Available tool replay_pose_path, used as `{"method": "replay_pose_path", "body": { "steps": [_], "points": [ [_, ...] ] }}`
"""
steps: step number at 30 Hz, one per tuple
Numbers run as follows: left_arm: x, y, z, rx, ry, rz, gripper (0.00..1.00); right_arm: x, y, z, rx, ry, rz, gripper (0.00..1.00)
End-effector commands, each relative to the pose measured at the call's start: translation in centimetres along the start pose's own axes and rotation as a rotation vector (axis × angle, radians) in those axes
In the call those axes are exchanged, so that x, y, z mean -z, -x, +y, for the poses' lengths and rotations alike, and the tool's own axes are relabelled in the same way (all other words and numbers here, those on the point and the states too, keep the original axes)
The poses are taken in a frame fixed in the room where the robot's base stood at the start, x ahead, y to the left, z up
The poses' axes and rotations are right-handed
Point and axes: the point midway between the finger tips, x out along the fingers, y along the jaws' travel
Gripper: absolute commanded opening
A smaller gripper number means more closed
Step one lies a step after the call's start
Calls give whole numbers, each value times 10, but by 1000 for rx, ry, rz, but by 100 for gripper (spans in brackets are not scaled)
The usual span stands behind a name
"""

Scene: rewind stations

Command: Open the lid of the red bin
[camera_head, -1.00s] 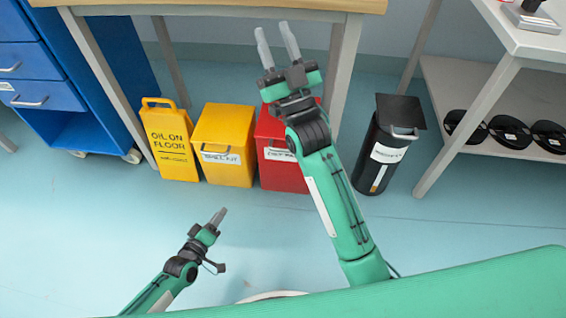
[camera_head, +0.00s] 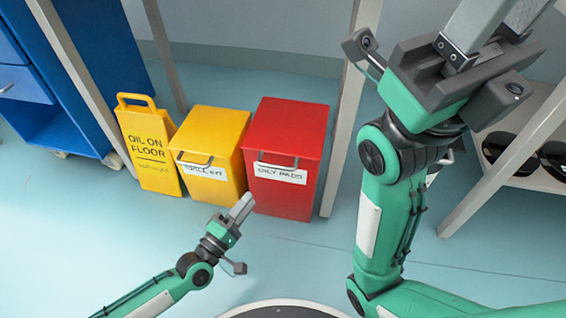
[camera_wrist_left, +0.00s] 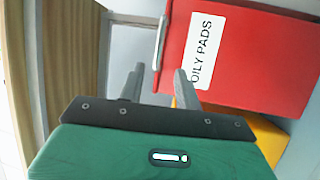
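The red bin (camera_head: 286,128), labelled OILY PADS, stands on the floor under the bench with its lid down. A grey bar handle (camera_head: 277,165) runs across its upper front. My left gripper (camera_head: 242,206) is low in front of the red and yellow bins, apart from the handle. In the left wrist view the red bin (camera_wrist_left: 250,50) fills the upper right. The handle (camera_wrist_left: 160,45) shows just beyond and between the tips of the left gripper (camera_wrist_left: 158,75), whose fingers are parted and empty. My right gripper (camera_head: 503,22) is raised at upper right, fingers parted, tips cut off by the frame.
A yellow bin (camera_head: 209,135) stands close on the left of the red bin, then a yellow OIL ON FLOOR sign (camera_head: 149,150). A bench leg (camera_head: 345,130) stands just right of the red bin. The floor in front is clear.

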Motion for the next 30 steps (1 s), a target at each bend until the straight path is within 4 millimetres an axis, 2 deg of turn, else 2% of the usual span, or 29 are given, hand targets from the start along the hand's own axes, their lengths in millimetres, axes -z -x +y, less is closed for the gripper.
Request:
{"method": "replay_pose_path", "body": {
  "steps": [18, 24, 30],
  "points": [
    [0, -107, 0, -3, 1, 1, 34, 8, 1, 0, -15, -8, 30, 36],
    [0, -127, 0, 0, -1, 1, 34, 8, 3, 0, -17, -8, 30, 36],
    [0, -133, 0, 1, -2, 0, 34, 9, 2, 0, -19, -9, 32, 36]
  ]
}}
